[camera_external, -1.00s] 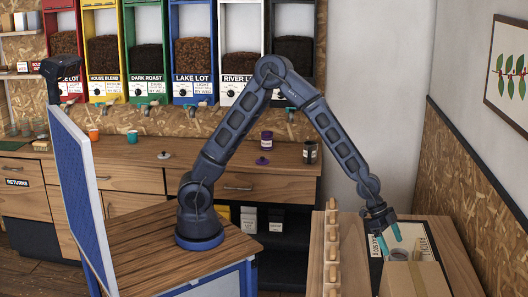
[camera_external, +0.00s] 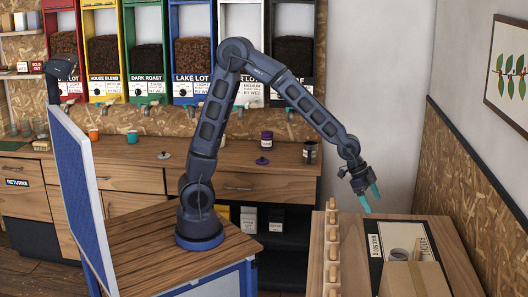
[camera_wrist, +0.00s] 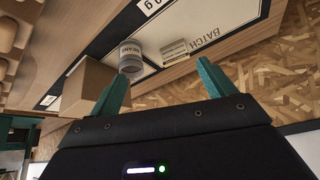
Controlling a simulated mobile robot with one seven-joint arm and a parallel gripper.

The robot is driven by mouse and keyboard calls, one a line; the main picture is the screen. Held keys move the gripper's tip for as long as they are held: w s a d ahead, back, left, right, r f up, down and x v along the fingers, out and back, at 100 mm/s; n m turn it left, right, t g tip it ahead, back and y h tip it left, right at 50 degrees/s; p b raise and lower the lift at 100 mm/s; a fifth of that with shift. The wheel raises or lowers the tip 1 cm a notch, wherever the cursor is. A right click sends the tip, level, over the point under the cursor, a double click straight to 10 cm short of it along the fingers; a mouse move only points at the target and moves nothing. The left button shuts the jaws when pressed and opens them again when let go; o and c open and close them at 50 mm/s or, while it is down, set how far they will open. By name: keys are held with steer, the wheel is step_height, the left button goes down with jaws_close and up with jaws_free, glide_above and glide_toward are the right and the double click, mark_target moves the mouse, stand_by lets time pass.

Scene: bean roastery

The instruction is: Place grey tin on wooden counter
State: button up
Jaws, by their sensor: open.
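The grey tin (camera_external: 398,254) stands on a white, black-bordered printed sheet (camera_external: 377,262) on the right-hand wooden counter (camera_external: 452,262). A cardboard box in front hides its lower part in the external view. In the wrist view the tin (camera_wrist: 131,66) shows a pale label and a grey band, on the printed sheet near a small pale block. My gripper (camera_external: 371,198) is open and empty, above and to the back left of the tin, apart from it. Its teal fingers show in the wrist view (camera_wrist: 163,76), with the tin beyond them.
The cardboard box (camera_external: 414,280) stands close in front of the tin. A wooden rack with several pegs (camera_external: 333,255) runs along the left side. The counter right of the sheet is clear, up to the chipboard wall (camera_external: 465,190).

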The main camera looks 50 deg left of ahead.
steer(key=s+a+r+n+t+y, duration=0.1)
steer(key=a+r+n+y, duration=0.35)
steer(key=a, duration=1.05)
steer(key=s+a+r+n+t+h, duration=0.15)
steer(key=a+r, duration=0.55)
steer(key=a, duration=0.7)
steer(key=s+a+r+n+y, duration=0.1)
steer(key=s+a+n, duration=0.3)
steer(key=s+a, duration=0.4)
steer(key=s+a+r+n+y, duration=0.1)
steer(key=s+a+n, duration=0.2)
steer(key=s+a, duration=0.5)
steer(key=a, duration=0.4)
steer(key=shift+a+n, duration=0.25)
steer(key=shift+n, duration=0.15)
steer(key=shift+o, duration=0.2)
steer(key=shift+r+g, duration=0.1)
steer(key=shift+g, duration=0.15)
steer(key=o, duration=0.4)
steer(key=shift+w, duration=0.15)
steer(key=shift+c, duration=0.2)
